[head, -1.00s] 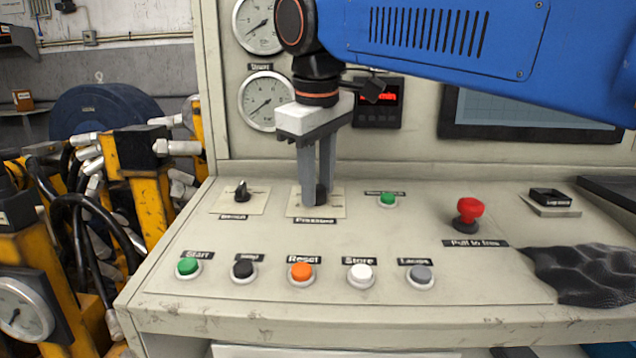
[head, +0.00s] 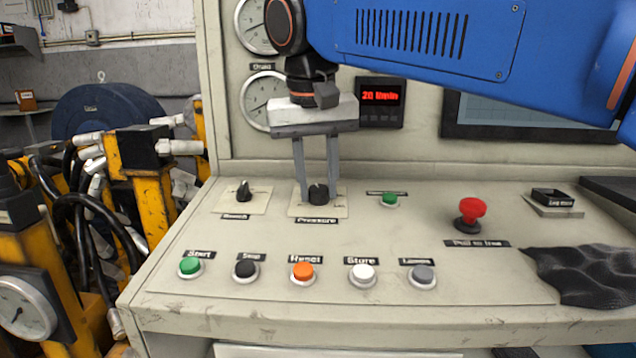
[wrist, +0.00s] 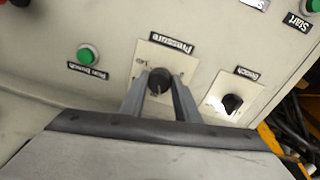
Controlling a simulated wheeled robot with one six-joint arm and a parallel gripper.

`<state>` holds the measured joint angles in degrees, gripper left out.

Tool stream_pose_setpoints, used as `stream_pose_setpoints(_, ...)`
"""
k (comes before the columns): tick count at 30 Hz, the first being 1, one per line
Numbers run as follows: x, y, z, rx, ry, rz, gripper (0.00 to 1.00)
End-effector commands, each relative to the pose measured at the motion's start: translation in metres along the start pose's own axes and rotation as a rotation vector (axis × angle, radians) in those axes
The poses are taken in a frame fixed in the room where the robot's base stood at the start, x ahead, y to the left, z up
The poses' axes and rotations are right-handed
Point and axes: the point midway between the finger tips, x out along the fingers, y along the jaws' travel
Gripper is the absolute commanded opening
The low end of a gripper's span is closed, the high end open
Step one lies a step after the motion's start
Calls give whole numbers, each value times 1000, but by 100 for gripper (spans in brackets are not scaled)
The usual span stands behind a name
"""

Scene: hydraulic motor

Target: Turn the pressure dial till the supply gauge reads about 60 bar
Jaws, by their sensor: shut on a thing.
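The black pressure dial (head: 318,194) sits on a pale plate labelled Pressure on the sloping console. My gripper (head: 318,188) comes down from above, with one finger on each side of the dial, shut on it. The wrist view also shows the dial (wrist: 159,82) between the tips of my gripper (wrist: 157,86). Two round white gauges stand on the upright panel behind: an upper one (head: 250,28) and a lower one (head: 258,92). My arm and gripper cover their right parts. The gauge labels and exact readings are too small to tell.
A black switch knob (head: 244,191) stands left of the dial, and a small green button (head: 390,200) to its right. A front row holds several buttons, including orange Reset (head: 302,272). A red mushroom button (head: 471,211) and a black glove-like cloth (head: 585,272) lie further right.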

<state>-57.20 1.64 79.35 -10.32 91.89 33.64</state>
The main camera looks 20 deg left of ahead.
Motion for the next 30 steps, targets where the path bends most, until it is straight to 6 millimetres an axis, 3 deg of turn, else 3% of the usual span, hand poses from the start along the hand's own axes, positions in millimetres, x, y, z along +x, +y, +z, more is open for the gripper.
stream_pose_setpoints(20, -1, 0, -1, 59, -1, 3, 6)
stream_pose_setpoints(21, -1, 0, -1, 59, -1, 3, 36)
stream_pose_setpoints(23, 0, 0, 0, 59, -1, 3, 47)
stream_pose_setpoints(30, 0, 0, 0, 58, -2, 3, 47)
